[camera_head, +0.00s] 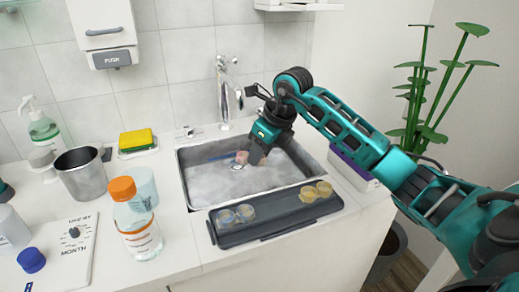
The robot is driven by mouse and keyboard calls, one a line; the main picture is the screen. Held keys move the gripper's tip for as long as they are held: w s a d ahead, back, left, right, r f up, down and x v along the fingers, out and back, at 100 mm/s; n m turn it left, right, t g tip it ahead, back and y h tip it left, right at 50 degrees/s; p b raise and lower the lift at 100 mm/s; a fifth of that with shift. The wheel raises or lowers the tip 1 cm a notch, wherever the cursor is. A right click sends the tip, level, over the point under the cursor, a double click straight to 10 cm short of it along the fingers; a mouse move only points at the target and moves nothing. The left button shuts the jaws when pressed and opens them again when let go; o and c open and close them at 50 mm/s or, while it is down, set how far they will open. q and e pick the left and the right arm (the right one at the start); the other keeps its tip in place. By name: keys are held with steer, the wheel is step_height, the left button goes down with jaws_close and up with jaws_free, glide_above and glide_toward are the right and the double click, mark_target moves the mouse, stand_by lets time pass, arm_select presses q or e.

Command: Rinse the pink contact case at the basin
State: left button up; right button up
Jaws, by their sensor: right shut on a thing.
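The pink contact case (242,157) is inside the sink basin (205,181), at the fingertips of my right gripper (255,155). My right gripper is shut on it, low in the basin, and its fingers hide part of the case. The silver tap (225,97) stands at the back of the basin, a little left of the gripper. I cannot tell whether water runs from it. A bluish pair of round cups (235,215) and a yellow pair (316,191) sit on a dark tray (275,214) in front of the basin. My left gripper is not recognisable in view.
A blue stick-like item (222,156) is in the basin. Left of it stand an orange-capped bottle (137,228), a metal cup (82,177) and a yellow sponge (136,139). A purple-and-white box (350,170) and a plant (430,90) are to the right, near my right arm.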

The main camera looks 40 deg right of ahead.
mark_target(264, 159)
step_height(264, 159, down, 3)
steer(key=shift+f+b, duration=0.15)
steer(key=shift+b, duration=0.85)
steer(key=shift+f+b, duration=0.3)
steer(key=shift+f, duration=0.1)
step_height(264, 159, down, 4)
steer(key=b, duration=0.3)
arm_select(q)
step_height(264, 159, down, 6)
steer(key=b, duration=0.1)
steer(key=shift+w+d+f+b, duration=0.15)
steer(key=shift+w+d+b, duration=0.2)
steer(key=shift+w+d, duration=0.1)
arm_select(e)
steer(key=shift+f, duration=0.85)
steer(key=shift+r, duration=0.15)
